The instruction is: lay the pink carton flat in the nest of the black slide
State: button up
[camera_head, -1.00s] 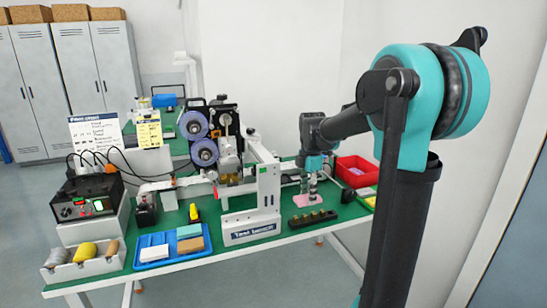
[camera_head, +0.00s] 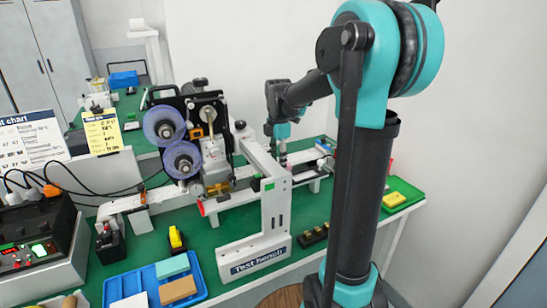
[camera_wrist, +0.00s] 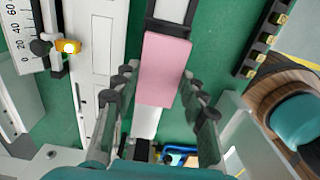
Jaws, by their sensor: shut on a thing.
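The pink carton (camera_wrist: 163,65) is between the fingers of my gripper (camera_wrist: 157,80) in the wrist view, and my gripper is shut on it. The black slide (camera_wrist: 170,27) shows as a black-edged strip with a pale middle just beyond the carton's upper end. A pale strip also shows below the carton; the carton covers what lies between. I cannot tell the carton's height above it. In the head view my gripper (camera_head: 282,148) is behind the white frame, over the far side of the bench, and the carton cannot be made out clearly.
A white upright frame labelled as a test bench (camera_head: 272,215) stands before my gripper. A black rack with brass pegs (camera_head: 314,235) lies right of it; it shows in the wrist view too (camera_wrist: 258,42). Purple reels (camera_head: 165,122) stand left. A blue tray (camera_head: 205,268) is nearer.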

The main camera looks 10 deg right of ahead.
jog(key=shift+f, duration=2.25)
jog(key=shift+f, duration=0.5)
jog(key=o, duration=0.9)
jog(key=shift+r, duration=0.1)
